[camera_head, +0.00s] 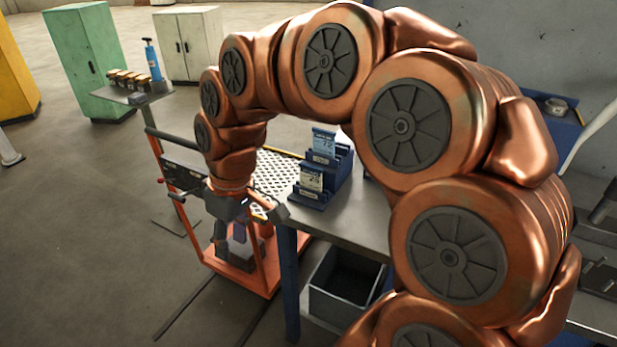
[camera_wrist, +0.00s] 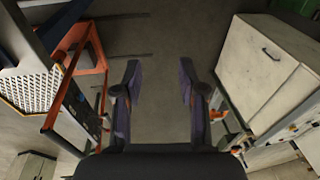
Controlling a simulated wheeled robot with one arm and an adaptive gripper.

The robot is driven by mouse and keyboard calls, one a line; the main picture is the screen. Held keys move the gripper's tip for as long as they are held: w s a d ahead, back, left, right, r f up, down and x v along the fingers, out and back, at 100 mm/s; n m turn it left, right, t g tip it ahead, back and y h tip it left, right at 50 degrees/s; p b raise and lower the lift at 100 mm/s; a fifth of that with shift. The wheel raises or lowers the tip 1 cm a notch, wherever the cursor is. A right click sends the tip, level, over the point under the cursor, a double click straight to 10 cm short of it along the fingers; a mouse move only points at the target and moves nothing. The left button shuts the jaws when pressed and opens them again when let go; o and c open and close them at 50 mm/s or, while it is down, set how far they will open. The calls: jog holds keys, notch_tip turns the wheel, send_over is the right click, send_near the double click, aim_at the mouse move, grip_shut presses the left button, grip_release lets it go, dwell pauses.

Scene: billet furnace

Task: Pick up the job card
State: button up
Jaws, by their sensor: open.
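Two cards stand in a stepped blue rack (camera_head: 343,171) on the bench. The rear one is a light blue card (camera_head: 324,141) that seems to read 72. The front one is a pale card (camera_head: 311,180) that seems to read 25. I cannot tell which is the job card. My gripper (camera_head: 240,245) hangs pointing down beside the bench, to the left of the rack and below it, apart from both cards. In the wrist view my gripper (camera_wrist: 160,85) has its two fingers apart with only grey floor between them. No card shows there.
The grey bench top (camera_head: 345,215) has free room in front of the rack. An orange cart (camera_head: 262,278) with a perforated panel stands close to my gripper. A grey bin (camera_head: 345,282) sits under the bench. A small stand (camera_head: 140,97) holds a blue bottle (camera_head: 153,62).

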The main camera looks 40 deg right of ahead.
jog(key=w+d+r+t, duration=0.1)
jog(key=w+d+r, duration=0.1)
jog(key=w+d, duration=0.45)
jog(key=t+p, duration=0.1)
jog(key=t, duration=0.2)
send_over(311, 168)
jog(key=s+d, duration=0.1)
jog(key=s, duration=0.1)
notch_tip(311, 168, down, 4)
jog(key=shift+w+r, duration=0.1)
jog(key=shift+r, duration=0.05)
jog(key=shift+d+f+h+p, duration=0.2)
jog(key=shift+h+p, duration=0.1)
jog(key=shift+s+p+x, duration=0.15)
jog(key=shift+p+x, duration=0.75)
jog(key=shift+x, duration=0.95)
jog(key=shift+s+p+x, duration=0.15)
jog(key=shift+p+x, duration=0.7)
jog(key=shift+x, duration=1)
jog(key=shift+a+f, duration=0.1)
grip_shut()
